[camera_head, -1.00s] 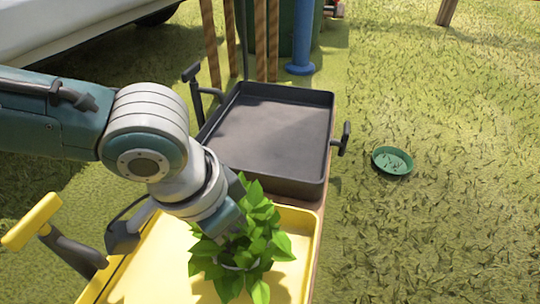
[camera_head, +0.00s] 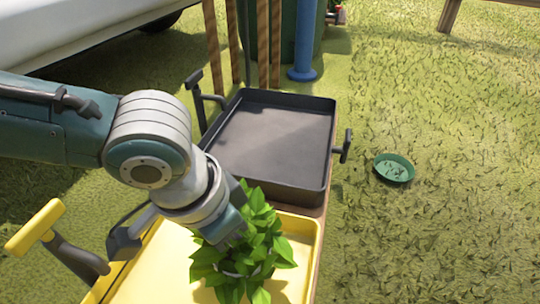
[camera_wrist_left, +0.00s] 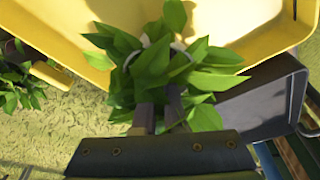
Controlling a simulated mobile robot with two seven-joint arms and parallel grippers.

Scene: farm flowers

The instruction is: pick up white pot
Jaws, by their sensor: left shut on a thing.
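A leafy green plant (camera_head: 245,262) stands in the yellow tray, and a small pale bit of pot rim (camera_head: 231,273) shows among its leaves. The leaves hide most of the pot. My left gripper (camera_head: 226,240) reaches down into the plant from the upper left, its fingertips covered by leaves. In the left wrist view the two fingers of my left gripper (camera_wrist_left: 158,118) go in among the leaves (camera_wrist_left: 155,62), shut on the pot, with a whitish rim (camera_wrist_left: 140,50) partly showing. My right gripper is not in view.
The yellow tray (camera_head: 309,262) has raised walls. An empty dark tray (camera_head: 270,135) with handles sits behind it. A green dish (camera_head: 394,168) lies on the grass to the right. A blue post (camera_head: 303,45) stands behind.

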